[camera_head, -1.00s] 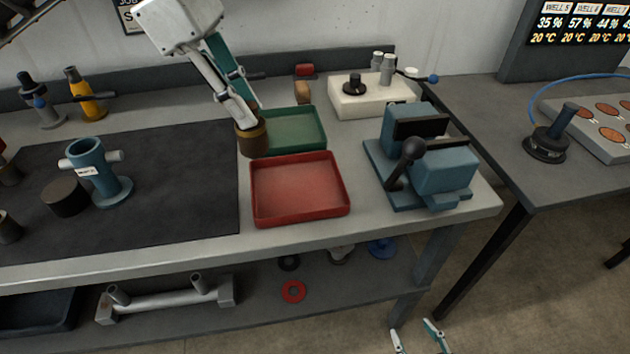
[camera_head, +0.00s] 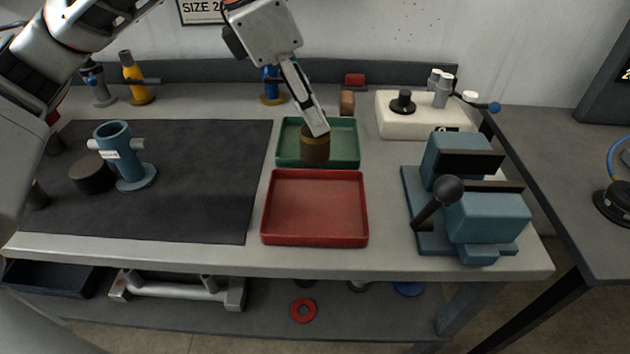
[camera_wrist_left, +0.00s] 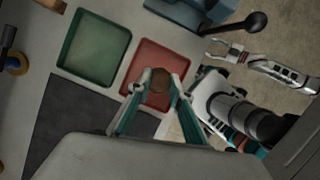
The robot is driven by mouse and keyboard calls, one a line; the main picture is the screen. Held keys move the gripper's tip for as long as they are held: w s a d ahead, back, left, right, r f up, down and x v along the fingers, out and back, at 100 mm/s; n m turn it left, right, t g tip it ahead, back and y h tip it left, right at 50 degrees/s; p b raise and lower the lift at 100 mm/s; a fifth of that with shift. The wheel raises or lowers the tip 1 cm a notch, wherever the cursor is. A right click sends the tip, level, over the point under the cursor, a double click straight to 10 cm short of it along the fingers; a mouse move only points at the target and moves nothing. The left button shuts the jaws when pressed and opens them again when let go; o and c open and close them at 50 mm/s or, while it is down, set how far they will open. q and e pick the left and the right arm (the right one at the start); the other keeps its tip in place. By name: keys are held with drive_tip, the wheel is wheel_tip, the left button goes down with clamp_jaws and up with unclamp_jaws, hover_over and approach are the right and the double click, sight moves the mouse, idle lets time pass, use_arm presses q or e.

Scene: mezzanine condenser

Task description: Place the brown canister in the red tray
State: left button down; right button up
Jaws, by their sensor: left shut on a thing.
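The brown canister (camera_head: 315,149), with a tan band near its top, is held upright by my left gripper (camera_head: 314,130). In the head view it overlaps the front of the green tray. In the left wrist view the canister (camera_wrist_left: 160,82) sits between the two left fingers and overlaps the red tray (camera_wrist_left: 142,62). It appears to be held above the trays; its height is hard to tell. The red tray (camera_head: 315,208) is empty on the bench, in front of the green one. My right gripper (camera_wrist_left: 225,53) shows only in the left wrist view, with its fingers apart and empty.
The green tray (camera_head: 347,157) lies behind the red tray. A blue vise-like device (camera_head: 485,222) with a black knob lever stands to the right. A dark mat (camera_head: 200,190) with a blue holder (camera_head: 119,150) and a dark cylinder (camera_head: 92,175) lies to the left.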

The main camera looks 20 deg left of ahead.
use_arm(q)
wheel_tip(320, 180, down, 13)
drive_tip(key=shift+f+b, duration=0.1)
drive_tip(key=shift+b, duration=0.65)
drive_tip(key=shift+f, duration=0.15)
drive_tip(key=c, duration=1.8)
unclamp_jaws()
drive_tip(key=p+v, duration=0.1)
drive_tip(key=v, duration=1.1)
